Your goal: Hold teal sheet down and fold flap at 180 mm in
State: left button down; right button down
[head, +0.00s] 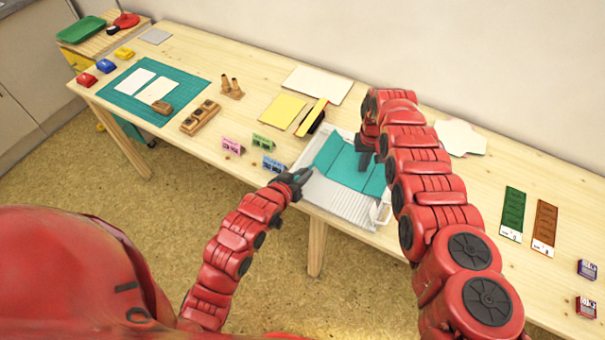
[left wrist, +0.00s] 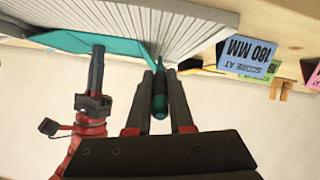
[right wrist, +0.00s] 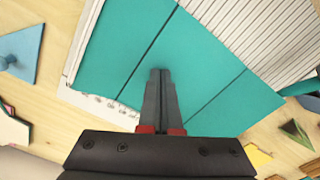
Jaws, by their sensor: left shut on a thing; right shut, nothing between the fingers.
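The teal sheet (head: 345,163) lies on the white grooved scoring board (head: 345,203), with two dark crease lines across it in the right wrist view (right wrist: 205,95). In the head view its panels look slightly angled. My right gripper (head: 364,160) is shut and empty, its tips on or just above the sheet's middle panel between the creases. My left gripper (head: 302,176) is at the board's left front edge, shut on a slim dark tool with a teal end (left wrist: 160,105). The tool's tip is near the sheet's edge; whether it touches is unclear.
Yellow paper (head: 282,110) and white sheets (head: 317,84) lie behind. Green (head: 513,212) and brown (head: 544,224) strips lie right.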

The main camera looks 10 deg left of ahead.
pick_arm(q)
jog(key=shift+r, duration=0.1)
jog(key=shift+s+d+r, duration=0.1)
jog(key=shift+d+r, duration=0.15)
jog(key=shift+r, duration=0.1)
dwell(0.4)
jog(key=shift+s+d+r, duration=0.1)
jog(key=shift+d+r, duration=0.25)
jog(key=shift+r, duration=0.05)
dwell(0.3)
jog(key=shift+s+d+r, duration=0.1)
jog(key=shift+d+r, duration=0.2)
jog(key=shift+d, duration=0.2)
